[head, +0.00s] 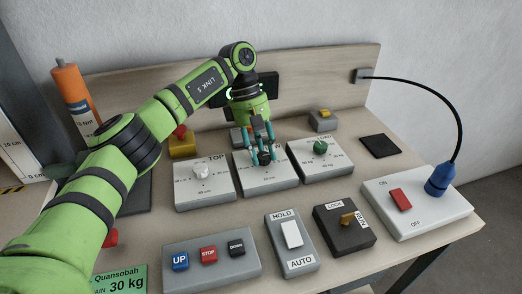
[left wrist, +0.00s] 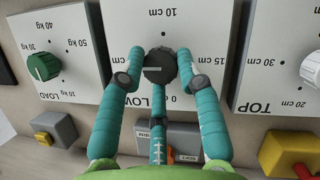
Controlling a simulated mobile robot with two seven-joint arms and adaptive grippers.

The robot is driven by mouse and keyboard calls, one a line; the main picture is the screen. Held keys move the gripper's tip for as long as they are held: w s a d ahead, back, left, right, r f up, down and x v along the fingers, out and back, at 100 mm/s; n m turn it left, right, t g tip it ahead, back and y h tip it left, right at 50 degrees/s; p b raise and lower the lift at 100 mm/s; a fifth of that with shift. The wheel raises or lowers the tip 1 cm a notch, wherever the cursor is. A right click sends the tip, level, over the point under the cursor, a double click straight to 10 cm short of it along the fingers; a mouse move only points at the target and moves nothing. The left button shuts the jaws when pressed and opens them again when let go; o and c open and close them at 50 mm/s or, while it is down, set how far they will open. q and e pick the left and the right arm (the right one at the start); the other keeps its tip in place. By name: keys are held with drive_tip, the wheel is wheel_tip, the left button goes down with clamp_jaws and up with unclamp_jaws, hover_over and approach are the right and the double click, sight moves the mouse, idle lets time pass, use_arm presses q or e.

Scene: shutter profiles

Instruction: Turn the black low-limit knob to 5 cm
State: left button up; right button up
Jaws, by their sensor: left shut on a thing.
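The black low-limit knob (left wrist: 158,67) sits on the middle white dial box (head: 285,178), with its round top facing the left wrist camera. Around it I read 10 cm, 15 cm and part of a 0 mark; the 5 cm mark is hidden behind a finger. In the left wrist view the gripper (left wrist: 158,72) is shut on the knob, with fingers at both sides and one below. The knob's pointer direction is unclear. My right gripper is out of view.
The TOP box with its white knob (head: 201,171) and the LOAD box with its green knob (head: 320,148) flank the middle box closely. In front are the UP/STOP/DOWN panel (head: 212,276), a HOLD/AUTO switch (head: 291,235) and a LOCK/RUN switch (head: 346,219).

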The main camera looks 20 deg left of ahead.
use_arm(q)
drive_tip(key=shift+s+d, duration=0.15)
drive_tip(key=shift+d, duration=0.05)
drive_tip(key=o, duration=1.1)
drive_tip(key=shift+s+r, duration=0.1)
drive_tip(key=shift+a+r, duration=0.1)
drive_tip(key=shift+r, duration=0.05)
drive_tip(key=v, duration=1.1)
drive_tip(key=shift+r, duration=0.35)
